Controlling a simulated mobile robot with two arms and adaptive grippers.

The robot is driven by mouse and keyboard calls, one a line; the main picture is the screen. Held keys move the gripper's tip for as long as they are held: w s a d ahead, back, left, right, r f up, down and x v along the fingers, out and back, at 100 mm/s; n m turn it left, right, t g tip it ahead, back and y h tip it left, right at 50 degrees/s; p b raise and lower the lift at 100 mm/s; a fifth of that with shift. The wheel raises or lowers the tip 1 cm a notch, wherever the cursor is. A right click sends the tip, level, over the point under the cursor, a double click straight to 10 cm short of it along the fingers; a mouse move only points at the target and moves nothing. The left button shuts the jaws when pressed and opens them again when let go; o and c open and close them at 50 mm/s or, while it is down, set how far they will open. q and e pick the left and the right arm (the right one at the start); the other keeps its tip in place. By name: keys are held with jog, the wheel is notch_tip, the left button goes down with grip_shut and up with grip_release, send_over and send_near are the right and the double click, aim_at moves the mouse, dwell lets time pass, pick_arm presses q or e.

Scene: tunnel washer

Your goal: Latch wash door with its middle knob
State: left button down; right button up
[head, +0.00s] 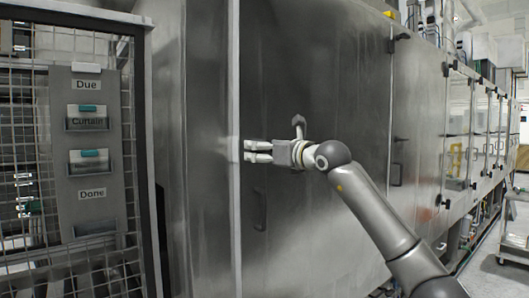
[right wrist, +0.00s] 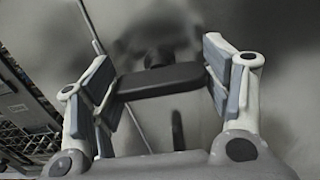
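The wash door (head: 330,75) is a grey steel panel in the middle of the head view. Its left edge lies along a bright vertical strip. My right gripper (head: 258,151) is in front of this edge with its fingers pointing left. In the right wrist view, a dark knob (right wrist: 158,80) with a wide bar lies between the spread fingers of my right gripper (right wrist: 160,90). The bar's ends come close to both finger pads; I cannot tell whether they touch. In the head view the gripper hides this knob. My left gripper is not in view.
A dark pull handle (head: 259,209) is on the door below my right gripper. Another black knob (head: 401,37) is at the upper right. A wire mesh frame with a card holder (head: 88,190) stands at the left. A white cart (head: 515,240) stands at the far right.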

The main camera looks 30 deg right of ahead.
jog(key=shift+o, duration=0.8)
jog(key=shift+s+d, duration=0.1)
jog(key=shift+s, duration=0.15)
jog(key=s, duration=1.1)
jog(key=shift+s+d, duration=0.25)
jog(key=shift+d, duration=0.15)
